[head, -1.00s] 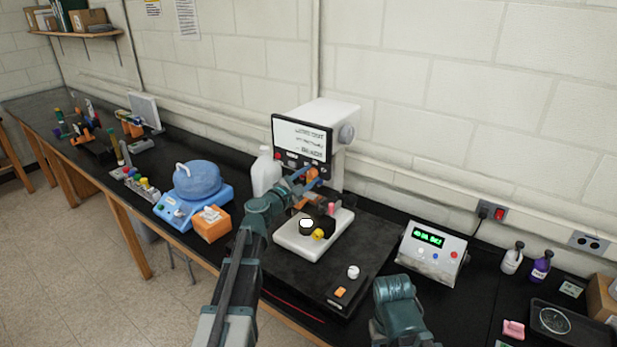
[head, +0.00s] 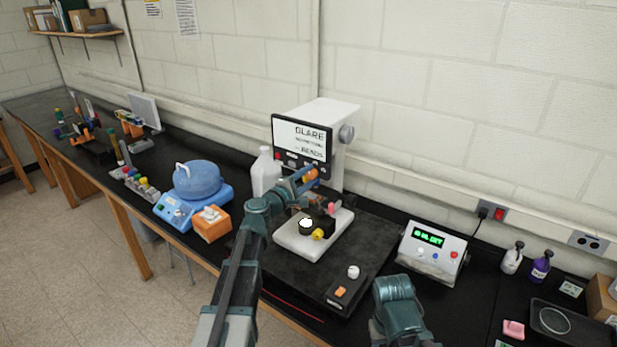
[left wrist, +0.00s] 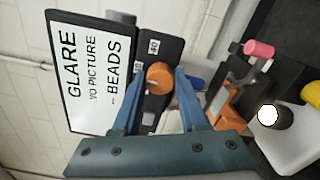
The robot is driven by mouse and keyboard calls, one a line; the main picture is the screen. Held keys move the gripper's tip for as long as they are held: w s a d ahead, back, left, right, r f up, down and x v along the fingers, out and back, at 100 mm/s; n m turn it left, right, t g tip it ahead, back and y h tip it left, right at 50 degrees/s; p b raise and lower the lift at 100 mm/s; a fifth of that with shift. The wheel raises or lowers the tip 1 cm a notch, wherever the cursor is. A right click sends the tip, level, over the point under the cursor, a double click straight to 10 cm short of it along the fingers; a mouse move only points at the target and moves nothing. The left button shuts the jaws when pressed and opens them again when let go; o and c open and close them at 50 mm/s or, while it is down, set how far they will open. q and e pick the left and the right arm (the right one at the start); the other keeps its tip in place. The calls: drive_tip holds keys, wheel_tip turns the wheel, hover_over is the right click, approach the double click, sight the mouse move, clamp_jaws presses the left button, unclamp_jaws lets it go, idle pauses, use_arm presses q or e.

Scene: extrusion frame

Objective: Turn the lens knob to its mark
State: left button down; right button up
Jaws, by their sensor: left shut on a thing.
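The orange lens knob (left wrist: 159,76) sits on the dark front panel beside the screen of the white display unit (head: 345,150). My left gripper (left wrist: 165,82) has its blue fingers around this knob, one on each side, and is shut on it. In the head view the left gripper (head: 308,178) reaches the panel's lower right part, and the fingers partly cover the knob. The screen (head: 300,139) reads GLARE and BEADS. White labels (left wrist: 153,46) show near the knob, but I cannot make out its mark. My right gripper is not in view; only my right arm shows.
A white jug (head: 265,173) is close left of the gripper. A blue centrifuge-like device (head: 196,182) stands further left, and a meter box (head: 432,250) stands right.

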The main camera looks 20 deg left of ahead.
use_arm(q)
drive_tip(key=shift+c, duration=2.2)
unclamp_jaws()
drive_tip(key=shift+s, duration=0.1)
drive_tip(key=v, duration=1.3)
drive_tip(key=shift+s, duration=0.3)
